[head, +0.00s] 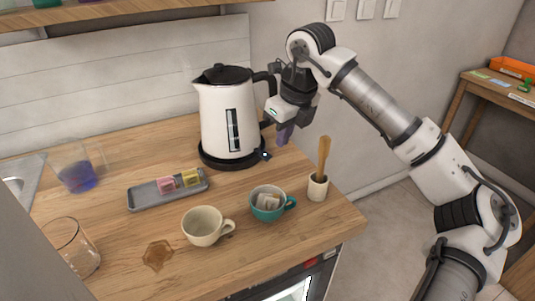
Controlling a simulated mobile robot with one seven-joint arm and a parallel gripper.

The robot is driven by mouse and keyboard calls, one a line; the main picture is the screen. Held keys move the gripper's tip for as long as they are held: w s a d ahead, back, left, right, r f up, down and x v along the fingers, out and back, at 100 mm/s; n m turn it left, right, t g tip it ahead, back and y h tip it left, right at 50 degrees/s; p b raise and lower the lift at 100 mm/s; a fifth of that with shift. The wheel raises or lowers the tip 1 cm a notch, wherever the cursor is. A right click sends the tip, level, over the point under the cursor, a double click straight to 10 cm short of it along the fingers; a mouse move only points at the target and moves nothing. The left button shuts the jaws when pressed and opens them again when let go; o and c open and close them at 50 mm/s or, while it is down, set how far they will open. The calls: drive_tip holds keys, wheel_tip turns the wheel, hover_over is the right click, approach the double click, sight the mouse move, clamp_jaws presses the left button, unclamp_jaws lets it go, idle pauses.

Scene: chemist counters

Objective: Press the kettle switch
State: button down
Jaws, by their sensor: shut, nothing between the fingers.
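A white kettle (221,122) with a black lid and black handle stands upright on its round black base (205,160) at the back of the wooden counter. A small switch with a light spot (264,155) shows at the right side of the base, low by the handle. My gripper (284,134) points down just right of the kettle, above and slightly right of the switch. Its fingers look closed and empty. A gap to the switch seems to show, but I cannot tell its depth. Part of the handle is hidden behind my gripper.
The counter's right edge is close to my gripper.

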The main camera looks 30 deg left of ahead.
drive_tip(key=v, duration=0.9)
